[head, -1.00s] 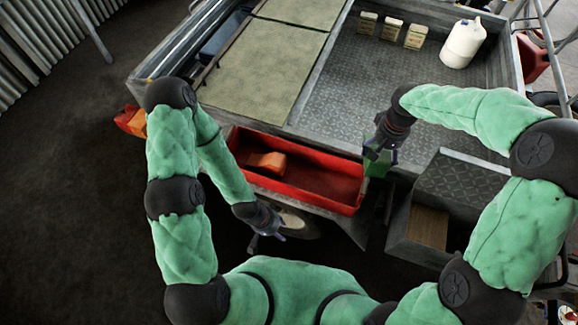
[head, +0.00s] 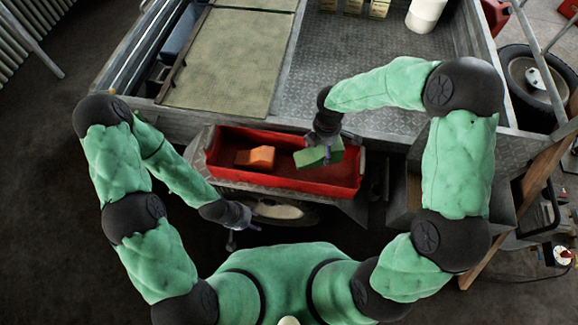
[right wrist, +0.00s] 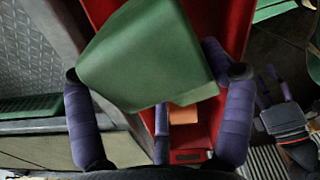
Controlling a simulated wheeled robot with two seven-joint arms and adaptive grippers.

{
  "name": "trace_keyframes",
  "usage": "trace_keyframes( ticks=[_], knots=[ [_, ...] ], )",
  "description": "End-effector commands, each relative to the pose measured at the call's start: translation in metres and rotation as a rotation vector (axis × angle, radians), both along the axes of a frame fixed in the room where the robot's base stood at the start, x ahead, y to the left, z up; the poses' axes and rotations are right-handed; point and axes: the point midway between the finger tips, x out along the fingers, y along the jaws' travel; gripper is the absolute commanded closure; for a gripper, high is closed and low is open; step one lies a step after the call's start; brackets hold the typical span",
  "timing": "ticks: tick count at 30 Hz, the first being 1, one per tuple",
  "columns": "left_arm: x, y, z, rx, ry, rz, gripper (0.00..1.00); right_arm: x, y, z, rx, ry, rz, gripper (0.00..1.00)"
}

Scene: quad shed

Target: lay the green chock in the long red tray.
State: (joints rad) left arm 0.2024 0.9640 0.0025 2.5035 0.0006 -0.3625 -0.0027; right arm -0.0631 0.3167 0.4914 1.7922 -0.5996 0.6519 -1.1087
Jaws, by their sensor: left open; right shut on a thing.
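The green chock (head: 318,155) is held by my right gripper (head: 326,144), over the right part of the long red tray (head: 290,182). In the right wrist view the green chock (right wrist: 150,58) sits between the fingers of the right gripper (right wrist: 160,95), with the red tray (right wrist: 238,30) behind it. I cannot tell whether the chock touches the tray floor. An orange chock (head: 256,157) lies in the left part of the tray. My left gripper (head: 236,228) is open and empty, in front of the tray and to its left.
The tray sits along the near side of a metal trailer bed (head: 365,75). A wheel (head: 280,209) shows below it. Cartons (head: 354,6) and a white container (head: 426,14) stand at the back of the bed. The tray's middle floor is clear.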

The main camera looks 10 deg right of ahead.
Motion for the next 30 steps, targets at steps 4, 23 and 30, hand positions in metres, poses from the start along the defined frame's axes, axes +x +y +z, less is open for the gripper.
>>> trace_keyframes(
  ticks=[4, 23, 30],
  knots=[
    [0.000, 0.000, -0.008, 0.000, -0.001, 0.000, 0.51, -0.001, 0.000, -0.016, 0.000, 0.002, 0.017, 0.65],
    [0.000, 0.000, -0.045, 0.000, -0.001, 0.000, 0.51, 0.000, 0.000, -0.097, 0.000, 0.001, 0.013, 0.65],
    [0.000, 0.000, -0.044, 0.000, -0.001, 0.000, 0.51, 0.000, 0.000, -0.100, 0.000, -0.001, 0.012, 0.65]
  ],
)
